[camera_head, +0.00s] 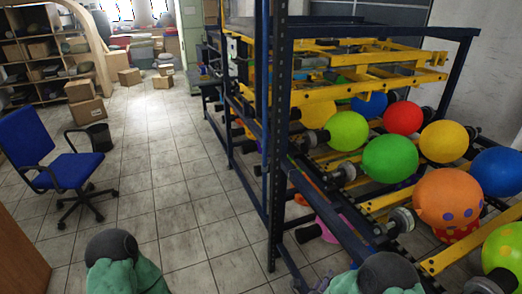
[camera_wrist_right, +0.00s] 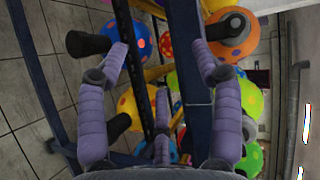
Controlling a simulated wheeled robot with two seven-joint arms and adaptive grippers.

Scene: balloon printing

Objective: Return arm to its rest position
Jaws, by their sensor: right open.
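My right gripper (camera_wrist_right: 161,52) is open in the right wrist view, its purple fingers spread apart with nothing between them. Part of it shows in the head view (camera_head: 322,284), low beside the rack's front frame, mostly hidden by my right arm. My left arm shows at the bottom left over bare floor; its gripper is out of view. An orange balloon with purple dots (camera_head: 437,194) sits on the rack, right of my right arm. A green balloon (camera_head: 390,158) and a yellow balloon (camera_head: 444,141) sit behind it.
The balloon rack (camera_head: 277,130) has dark blue posts and yellow bars (camera_head: 375,57) and fills the right side. A blue office chair (camera_head: 60,160) stands at left. Cardboard boxes (camera_head: 85,108) and shelves are farther back. Tiled floor (camera_head: 170,190) between chair and rack is clear.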

